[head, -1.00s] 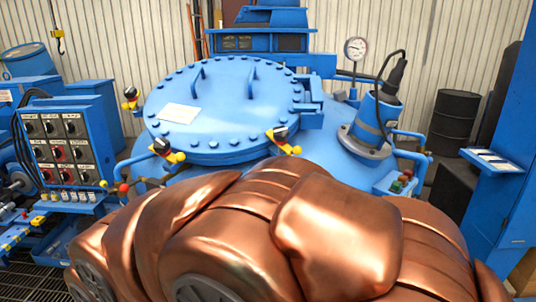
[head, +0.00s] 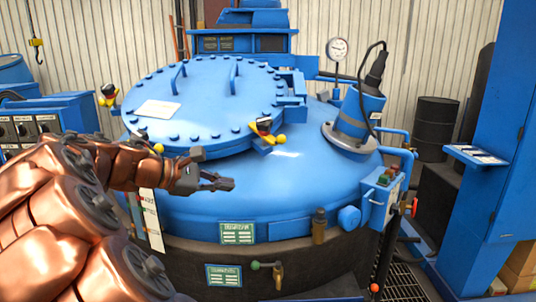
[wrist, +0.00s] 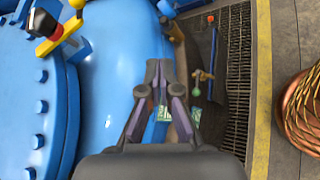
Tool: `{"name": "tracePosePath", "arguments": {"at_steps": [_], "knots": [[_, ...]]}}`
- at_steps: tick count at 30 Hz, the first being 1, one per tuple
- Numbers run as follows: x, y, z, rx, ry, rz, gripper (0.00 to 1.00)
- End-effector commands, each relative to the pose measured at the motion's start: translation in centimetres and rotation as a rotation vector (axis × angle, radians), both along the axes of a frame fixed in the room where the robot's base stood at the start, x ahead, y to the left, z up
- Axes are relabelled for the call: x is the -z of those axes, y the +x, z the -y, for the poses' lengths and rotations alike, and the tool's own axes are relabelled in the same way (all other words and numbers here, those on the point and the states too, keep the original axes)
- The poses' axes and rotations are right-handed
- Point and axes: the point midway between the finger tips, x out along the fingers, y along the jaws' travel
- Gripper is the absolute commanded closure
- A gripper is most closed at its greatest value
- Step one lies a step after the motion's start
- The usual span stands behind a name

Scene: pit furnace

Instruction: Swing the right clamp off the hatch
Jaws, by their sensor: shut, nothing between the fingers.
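The hatch (head: 205,92) is a round blue lid with a bolted rim and two handles, lying closed on the furnace body (head: 300,185). The right clamp (head: 265,131), black with yellow parts, sits at the hatch's front right rim. It also shows at the upper left of the wrist view (wrist: 58,34), with a red part visible. My gripper (head: 228,184) is in front of and below the hatch rim, lower and left of the right clamp in the head view. Its fingers (wrist: 160,72) are together and empty, apart from the clamp.
A second clamp (head: 108,95) is at the hatch's left; another at the front is partly hidden behind my arm. A sensor housing (head: 355,118) with a cable stands right of the hatch. A gauge (head: 337,50) rises behind. Floor grating (wrist: 232,70) lies beside the furnace.

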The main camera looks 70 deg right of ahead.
Motion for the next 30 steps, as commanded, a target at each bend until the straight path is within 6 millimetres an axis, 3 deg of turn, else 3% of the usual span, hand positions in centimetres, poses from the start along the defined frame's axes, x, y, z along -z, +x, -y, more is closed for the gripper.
{"name": "tracePosePath", "arguments": {"at_steps": [3, 9, 16, 30], "knots": [[-1.2, 1.5, 3.7, -0.008, -0.073, -0.181, 1.00], [-3.3, 4.0, 7.3, -0.022, -0.141, -0.411, 1.00], [-4.1, 5.3, 8.6, -0.030, -0.163, -0.514, 1.00], [-4.2, 4.9, 9.2, -0.027, -0.163, -0.516, 1.00]]}}
